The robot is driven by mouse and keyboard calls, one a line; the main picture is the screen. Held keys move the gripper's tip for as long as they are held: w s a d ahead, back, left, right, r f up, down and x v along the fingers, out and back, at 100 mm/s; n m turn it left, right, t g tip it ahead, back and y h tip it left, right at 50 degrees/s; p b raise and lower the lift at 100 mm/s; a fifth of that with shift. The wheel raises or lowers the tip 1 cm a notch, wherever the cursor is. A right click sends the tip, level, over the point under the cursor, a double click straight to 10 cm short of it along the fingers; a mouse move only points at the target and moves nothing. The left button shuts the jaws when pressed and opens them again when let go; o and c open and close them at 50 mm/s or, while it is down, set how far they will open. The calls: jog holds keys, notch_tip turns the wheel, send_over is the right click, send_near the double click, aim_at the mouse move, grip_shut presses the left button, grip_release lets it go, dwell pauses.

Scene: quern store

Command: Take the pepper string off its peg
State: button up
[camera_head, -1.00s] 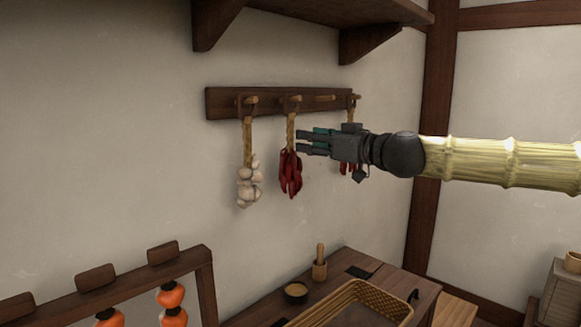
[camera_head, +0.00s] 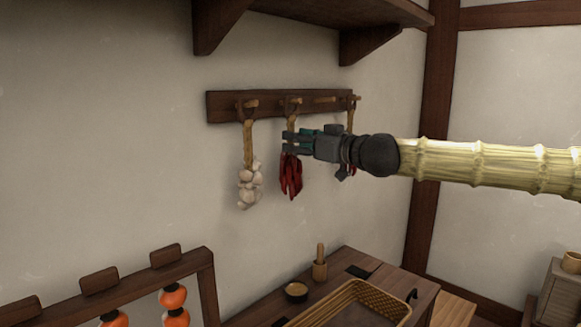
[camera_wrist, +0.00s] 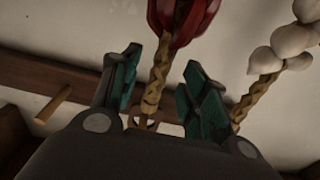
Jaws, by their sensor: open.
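The pepper string (camera_head: 291,176) is a bunch of dark red peppers on a braided cord, hanging from the second peg of a dark wooden peg rail (camera_head: 225,106). My gripper (camera_head: 288,143) reaches in from the right at the height of the cord, just above the peppers. In the wrist view my gripper (camera_wrist: 160,68) is open, with one teal-padded finger on each side of the cord (camera_wrist: 159,76). The peppers (camera_wrist: 181,20) show at the top of that view. The fingers do not look closed on the cord. The loop at the peg is partly hidden.
A garlic string (camera_head: 249,184) hangs to the left and also shows in the wrist view (camera_wrist: 286,48). Another string at the right peg is mostly hidden behind my gripper. A wicker tray (camera_head: 397,305) lies on the table below; a shelf (camera_head: 320,12) is above.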

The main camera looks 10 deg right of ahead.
jog(key=shift+p+x, duration=0.55)
jog(key=shift+x, duration=0.9)
grip_shut()
